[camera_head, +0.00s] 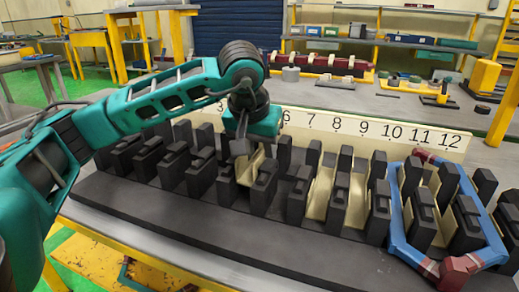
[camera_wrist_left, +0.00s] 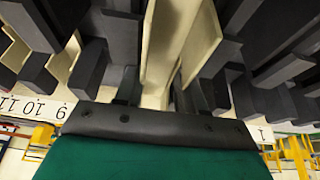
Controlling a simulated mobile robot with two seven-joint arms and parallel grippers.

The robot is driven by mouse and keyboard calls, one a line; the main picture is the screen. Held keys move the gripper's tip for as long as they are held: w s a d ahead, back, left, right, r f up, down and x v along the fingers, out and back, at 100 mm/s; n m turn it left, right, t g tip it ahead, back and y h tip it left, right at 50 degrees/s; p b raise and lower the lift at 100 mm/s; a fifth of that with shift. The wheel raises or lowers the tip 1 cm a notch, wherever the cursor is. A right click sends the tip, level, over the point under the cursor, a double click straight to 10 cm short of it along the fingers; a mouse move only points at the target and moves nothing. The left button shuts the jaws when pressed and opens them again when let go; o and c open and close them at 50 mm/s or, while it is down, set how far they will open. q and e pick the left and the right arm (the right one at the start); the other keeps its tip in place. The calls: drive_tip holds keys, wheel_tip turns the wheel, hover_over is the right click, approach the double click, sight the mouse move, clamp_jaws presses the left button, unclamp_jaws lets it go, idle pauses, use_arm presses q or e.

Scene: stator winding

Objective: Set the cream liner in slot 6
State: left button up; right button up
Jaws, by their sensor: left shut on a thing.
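My left gripper (camera_head: 241,146) points down over the middle-left of the dark slotted block (camera_head: 200,221), shut on a cream liner (camera_head: 250,166). The liner is an open channel, lying near the row of dark teeth around the label 6. It also shows large in the left wrist view (camera_wrist_left: 157,45), extending up from the gripper (camera_wrist_left: 160,98). I cannot tell whether it is down in the slot or just above it. The gripper hides part of it. My right gripper is not in view.
Cream liners (camera_head: 321,193) sit in slots further right. A blue coil with red wraps (camera_head: 397,222) lies around teeth at the right end. A cream number strip (camera_head: 398,133) stands behind the block. Dark teeth rise close on both sides of the held liner.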

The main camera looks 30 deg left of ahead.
use_arm(q)
drive_tip(key=o, duration=0.9)
drive_tip(key=shift+r, duration=0.15)
drive_tip(key=shift+r+p, duration=0.65)
drive_tip(key=shift+r, duration=0.1)
wheel_tip(320, 180, up, 7)
drive_tip(key=p, duration=0.6)
drive_tip(key=shift+r, duration=0.2)
